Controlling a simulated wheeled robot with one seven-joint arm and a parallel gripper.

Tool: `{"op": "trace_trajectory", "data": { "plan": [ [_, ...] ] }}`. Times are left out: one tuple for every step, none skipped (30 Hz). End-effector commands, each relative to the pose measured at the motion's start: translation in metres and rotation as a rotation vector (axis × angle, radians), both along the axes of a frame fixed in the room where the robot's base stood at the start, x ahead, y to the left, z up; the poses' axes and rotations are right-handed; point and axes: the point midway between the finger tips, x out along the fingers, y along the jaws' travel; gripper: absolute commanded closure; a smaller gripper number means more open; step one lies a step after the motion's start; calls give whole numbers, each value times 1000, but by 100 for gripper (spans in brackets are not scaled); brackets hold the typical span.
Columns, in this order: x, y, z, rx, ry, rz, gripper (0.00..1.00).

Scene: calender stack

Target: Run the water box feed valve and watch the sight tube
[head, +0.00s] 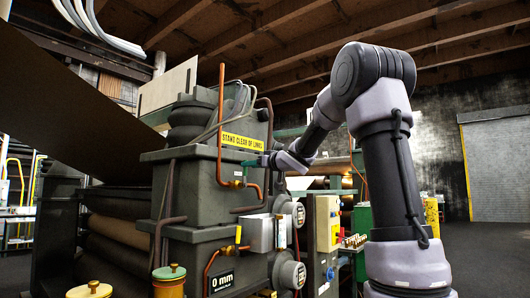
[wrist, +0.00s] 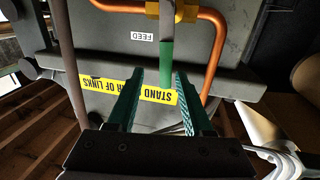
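The feed valve is a brass-yellow body (head: 237,183) on a copper pipe on the front of the dark machine. The wrist view, upside down, shows its yellow body (wrist: 178,12) beside a "FEED" label (wrist: 145,37). Its green lever (wrist: 166,62) reaches between my fingers. My gripper (head: 247,163) is at the valve from the right; in the wrist view my gripper (wrist: 158,78) has its two green fingers apart, with gaps beside the lever. A readout (head: 222,282) low on the machine shows "0 mm". I cannot make out the sight tube for certain.
A yellow "STAND CLEAR OF LINKS" sign (head: 243,140) is just above the valve. A white box (head: 257,233) and round gauges (head: 296,213) jut out below my gripper. A copper pipe (wrist: 213,55) bends close to the right finger. Open floor lies at the right.

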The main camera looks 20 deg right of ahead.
Motion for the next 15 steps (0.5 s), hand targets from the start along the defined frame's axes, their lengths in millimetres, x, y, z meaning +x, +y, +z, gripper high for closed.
{"op": "trace_trajectory", "data": {
  "plan": [
    [-10,-4,1,-3,-3,-1,49],
    [-15,-6,1,-3,-1,-1,49],
    [-21,-9,1,-3,-1,-1,49],
    [-25,-11,1,-4,-3,-1,49],
    [-30,-13,0,-4,-2,-1,49],
    [-36,-16,1,-3,-1,-1,49],
    [-40,-18,1,-3,-3,-1,49],
    [-37,-19,2,-2,0,-12,49],
    [-30,-20,7,-2,3,-37,49],
    [-26,-22,9,-3,7,-55,49],
    [-22,-24,11,-3,9,-74,49],
    [-17,-27,14,-4,15,-98,49],
    [-13,-29,16,-4,18,-117,49],
    [-9,-31,18,-4,22,-137,49],
    [-4,-33,22,-5,28,-161,49]
  ]
}}
